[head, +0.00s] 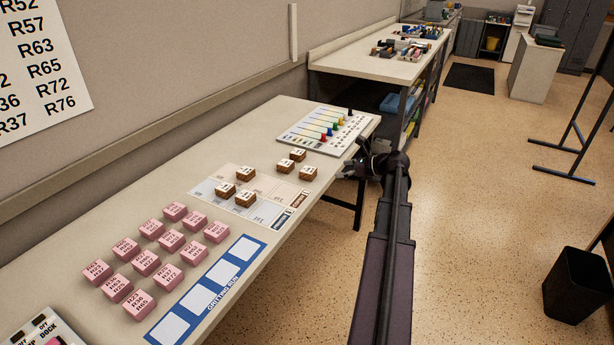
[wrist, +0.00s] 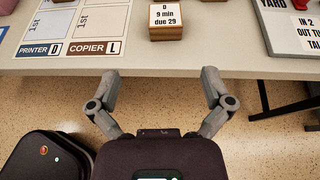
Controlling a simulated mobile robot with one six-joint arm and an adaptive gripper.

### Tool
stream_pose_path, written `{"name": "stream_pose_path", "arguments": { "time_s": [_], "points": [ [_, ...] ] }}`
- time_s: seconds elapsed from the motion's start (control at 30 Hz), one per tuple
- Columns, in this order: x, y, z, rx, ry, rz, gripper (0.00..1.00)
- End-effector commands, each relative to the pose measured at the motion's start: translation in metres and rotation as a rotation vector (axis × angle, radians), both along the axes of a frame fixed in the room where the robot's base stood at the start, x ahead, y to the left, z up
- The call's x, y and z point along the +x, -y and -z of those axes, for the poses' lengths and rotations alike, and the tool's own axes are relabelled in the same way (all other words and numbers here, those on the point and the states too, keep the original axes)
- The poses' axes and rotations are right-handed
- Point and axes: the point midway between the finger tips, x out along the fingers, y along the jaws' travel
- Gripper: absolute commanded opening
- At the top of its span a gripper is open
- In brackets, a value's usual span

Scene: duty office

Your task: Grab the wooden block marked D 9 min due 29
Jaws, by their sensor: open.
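The wooden block marked D 9 min due 29 (wrist: 166,25) sits on the table near its edge, at the top of the wrist view. In the head view it appears to be the block (head: 308,174) nearest the edge, just beyond the printed mats; its label is too small to read there. My gripper (wrist: 160,84) is open and empty, its fingers spread wide toward the table edge. The block lies ahead of the gap between the fingers, clear of them. In the head view my gripper (head: 350,168) is beside the table edge, right of the block.
Several other wooden blocks (head: 246,198) stand on or near the mats. The copier mat (wrist: 96,22) lies left of the block, and a board with coloured pegs (head: 328,128) lies right of it in the wrist view. Pink blocks (head: 171,241) fill the near table.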

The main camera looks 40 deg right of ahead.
Motion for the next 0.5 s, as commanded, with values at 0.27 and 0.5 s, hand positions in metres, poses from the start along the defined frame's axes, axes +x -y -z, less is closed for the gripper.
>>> {"name": "stream_pose_path", "arguments": {
  "time_s": [0.27, 0.5],
  "points": [
    [0.010, -0.002, 0.008, -0.001, -0.001, 0.003, 1.00],
    [0.039, -0.016, 0.022, -0.001, 0.000, 0.003, 1.00]
  ]
}}
